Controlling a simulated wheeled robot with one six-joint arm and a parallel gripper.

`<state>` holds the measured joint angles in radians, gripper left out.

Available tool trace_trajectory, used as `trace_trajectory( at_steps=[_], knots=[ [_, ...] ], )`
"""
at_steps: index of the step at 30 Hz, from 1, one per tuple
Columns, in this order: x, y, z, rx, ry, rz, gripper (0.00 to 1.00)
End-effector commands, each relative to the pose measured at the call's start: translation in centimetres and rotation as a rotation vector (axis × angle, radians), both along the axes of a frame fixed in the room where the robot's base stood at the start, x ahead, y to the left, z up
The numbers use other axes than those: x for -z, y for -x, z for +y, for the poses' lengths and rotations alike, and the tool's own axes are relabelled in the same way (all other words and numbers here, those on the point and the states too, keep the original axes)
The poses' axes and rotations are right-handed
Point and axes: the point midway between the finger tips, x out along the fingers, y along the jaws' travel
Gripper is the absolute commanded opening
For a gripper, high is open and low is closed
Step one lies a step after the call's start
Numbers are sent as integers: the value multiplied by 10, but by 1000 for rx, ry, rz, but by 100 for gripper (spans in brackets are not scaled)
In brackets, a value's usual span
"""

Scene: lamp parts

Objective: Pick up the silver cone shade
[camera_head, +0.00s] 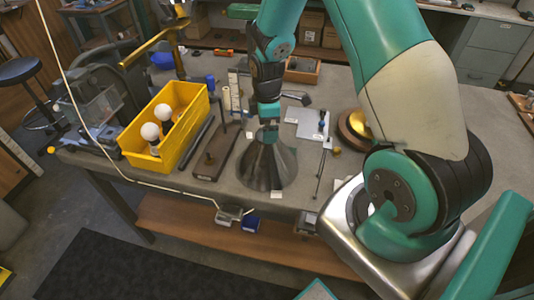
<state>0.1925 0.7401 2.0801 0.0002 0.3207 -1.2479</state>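The silver cone shade (266,166) stands wide end down near the front edge of the workbench. My gripper (268,130) points straight down over the top of the cone, at its narrow end. The fingertips are at or very close to the cone's top. They are too small to tell whether they are open or shut on it, and the gripper hides part of the narrow end.
A yellow bin (187,139) with white bulbs (150,132) stands to the left. A dark flat base (212,158) lies between bin and cone. A brass-coloured round part (352,128) and a thin rod (322,172) lie to the right. The workbench (200,192) edge is close in front.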

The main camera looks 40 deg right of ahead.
Motion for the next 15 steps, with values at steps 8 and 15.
trace_trajectory(
  at_steps=[8, 15],
  knots=[
    [28, -3, -3, 0, -2, 5, 100],
    [50, -4, -2, 0, 0, 1, 100]
  ],
)
